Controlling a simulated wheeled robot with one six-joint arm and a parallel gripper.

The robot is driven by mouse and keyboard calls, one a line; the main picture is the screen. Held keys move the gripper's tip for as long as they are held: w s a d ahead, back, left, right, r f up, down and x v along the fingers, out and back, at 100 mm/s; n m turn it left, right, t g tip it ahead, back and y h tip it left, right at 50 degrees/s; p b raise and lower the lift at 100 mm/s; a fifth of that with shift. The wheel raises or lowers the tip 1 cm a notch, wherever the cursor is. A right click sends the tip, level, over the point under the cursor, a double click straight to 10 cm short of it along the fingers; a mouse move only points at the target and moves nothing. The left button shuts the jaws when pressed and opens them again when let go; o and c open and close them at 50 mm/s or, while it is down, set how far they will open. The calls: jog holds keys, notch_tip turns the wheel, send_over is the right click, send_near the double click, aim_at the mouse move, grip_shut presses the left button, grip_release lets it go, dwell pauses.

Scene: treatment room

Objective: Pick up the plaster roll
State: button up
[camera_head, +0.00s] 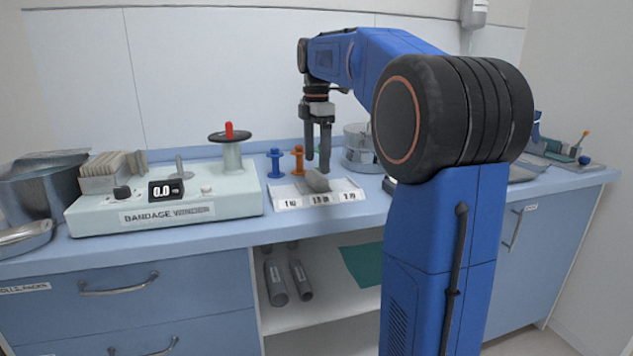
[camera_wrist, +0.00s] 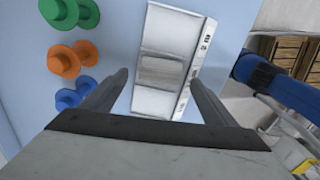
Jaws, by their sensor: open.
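A short grey roll (camera_head: 316,181), which looks like the plaster roll, lies on a white tray (camera_head: 345,192) with three length labels. In the wrist view the roll (camera_wrist: 162,70) shows as a grey band across the middle of the tray (camera_wrist: 158,103). No plainer plaster roll shows. My gripper (camera_head: 317,161) points down just above the roll, fingers apart. In the wrist view my gripper (camera_wrist: 160,79) has one finger on each side of the tray's middle, with nothing held. I cannot tell the exact gap between fingertips and roll.
A blue spool (camera_head: 275,163) and an orange spool (camera_head: 298,160) stand left of the gripper. The bandage winder (camera_head: 165,200) is farther left. A metal pot (camera_head: 360,150) stands close behind right. Bare blue counter (camera_head: 240,235) runs along the front.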

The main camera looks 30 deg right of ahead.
aim_at(316, 173)
jog(key=shift+a+f, duration=0.15)
jog(key=shift+f, duration=2.4)
jog(key=c, duration=1.2)
